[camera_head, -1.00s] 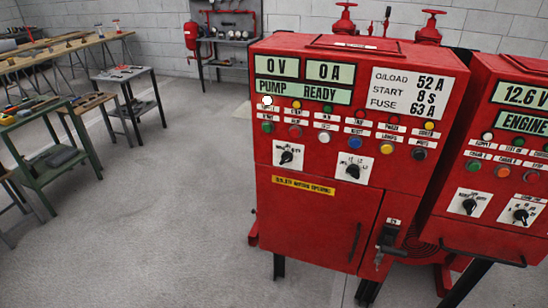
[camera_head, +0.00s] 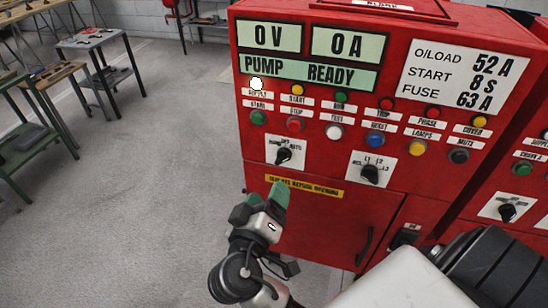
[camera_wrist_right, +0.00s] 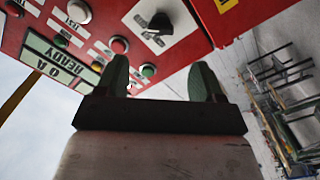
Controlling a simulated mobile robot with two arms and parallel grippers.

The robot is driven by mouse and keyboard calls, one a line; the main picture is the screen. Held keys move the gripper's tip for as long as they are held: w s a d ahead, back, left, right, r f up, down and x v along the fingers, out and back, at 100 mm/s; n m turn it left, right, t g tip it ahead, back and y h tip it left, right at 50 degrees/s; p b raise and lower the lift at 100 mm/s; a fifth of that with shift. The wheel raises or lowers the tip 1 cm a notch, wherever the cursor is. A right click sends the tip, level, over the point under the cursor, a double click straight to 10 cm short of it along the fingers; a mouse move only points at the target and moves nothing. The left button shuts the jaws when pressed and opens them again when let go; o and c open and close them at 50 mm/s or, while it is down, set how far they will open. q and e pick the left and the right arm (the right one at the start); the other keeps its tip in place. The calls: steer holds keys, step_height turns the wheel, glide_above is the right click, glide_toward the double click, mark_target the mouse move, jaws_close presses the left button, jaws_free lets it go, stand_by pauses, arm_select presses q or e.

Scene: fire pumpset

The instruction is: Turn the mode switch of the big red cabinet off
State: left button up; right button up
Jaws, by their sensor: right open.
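The big red cabinet (camera_head: 320,228) fills the middle of the head view, with displays, lamps, buttons and two black rotary knobs on white plates. The left knob (camera_head: 285,155), whose small label seems to read manual and auto, looks like the mode switch. Its pointer is tilted. It also shows in the right wrist view (camera_wrist_right: 160,24), which is turned over. My right gripper (camera_head: 262,199) is open and empty, below and slightly left of this knob, apart from it. Its green-padded fingers also show in the wrist view (camera_wrist_right: 160,82). My left gripper is not in view.
The second knob (camera_head: 371,174) sits to the right on the same panel. Push buttons, including a green one (camera_head: 258,118) and a red one (camera_head: 295,124), are just above the left knob. Another red cabinet stands at the right. Floor at the left is clear up to the workbenches.

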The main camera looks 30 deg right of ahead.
mark_target(281, 162)
steer(key=p+x, duration=0.3)
steer(key=x, duration=0.6)
steer(key=shift+w+d, duration=0.25)
steer(key=shift+f, duration=0.1)
steer(key=c, duration=0.9)
